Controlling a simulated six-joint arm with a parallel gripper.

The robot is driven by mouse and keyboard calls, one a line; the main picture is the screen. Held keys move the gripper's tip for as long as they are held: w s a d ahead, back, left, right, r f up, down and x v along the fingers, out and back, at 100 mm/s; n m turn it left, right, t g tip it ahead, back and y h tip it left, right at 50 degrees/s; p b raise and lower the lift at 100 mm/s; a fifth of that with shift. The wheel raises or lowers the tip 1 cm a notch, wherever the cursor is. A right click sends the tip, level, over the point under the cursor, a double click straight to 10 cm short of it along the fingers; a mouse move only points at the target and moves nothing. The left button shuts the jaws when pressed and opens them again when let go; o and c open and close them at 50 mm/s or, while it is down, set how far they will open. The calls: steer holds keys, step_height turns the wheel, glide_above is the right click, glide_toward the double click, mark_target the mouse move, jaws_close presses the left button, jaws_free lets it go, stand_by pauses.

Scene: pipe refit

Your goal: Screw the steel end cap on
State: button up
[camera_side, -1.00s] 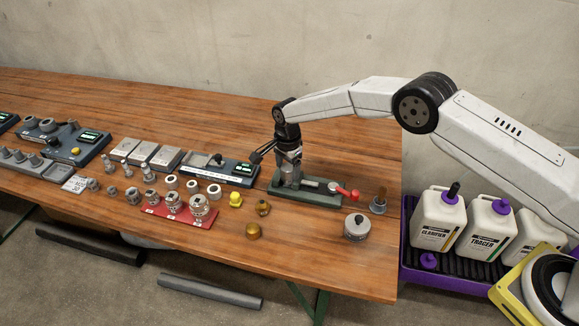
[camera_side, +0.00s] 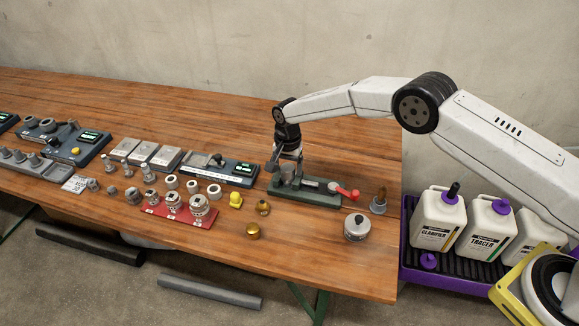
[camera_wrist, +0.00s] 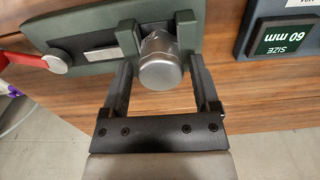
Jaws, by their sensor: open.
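In the wrist view, a round steel cap (camera_wrist: 160,66) sits at the dark green clamp (camera_wrist: 85,32), between its two upright blocks. My gripper (camera_wrist: 162,80) is open, with one black finger on each side of the cap. Small gaps show between the fingers and the cap. What the cap sits on is hidden beneath it. In the side view, my gripper (camera_side: 287,168) is low over the left end of the clamp (camera_side: 318,200) and largely covers the cap there.
The clamp's red handle (camera_side: 350,193) points right. A red tray (camera_side: 180,217) of steel fittings, brass pieces (camera_side: 253,231) and a lidded steel pot (camera_side: 357,228) stand in front. A size readout box (camera_side: 238,172) is close on the left. The table behind is clear.

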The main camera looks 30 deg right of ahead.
steer(key=shift+n, duration=0.4)
steer(key=n, duration=0.4)
steer(key=shift+n, duration=0.7)
steer(key=n, duration=0.3)
steer(key=shift+n, duration=1.5)
steer(key=shift+n, duration=3)
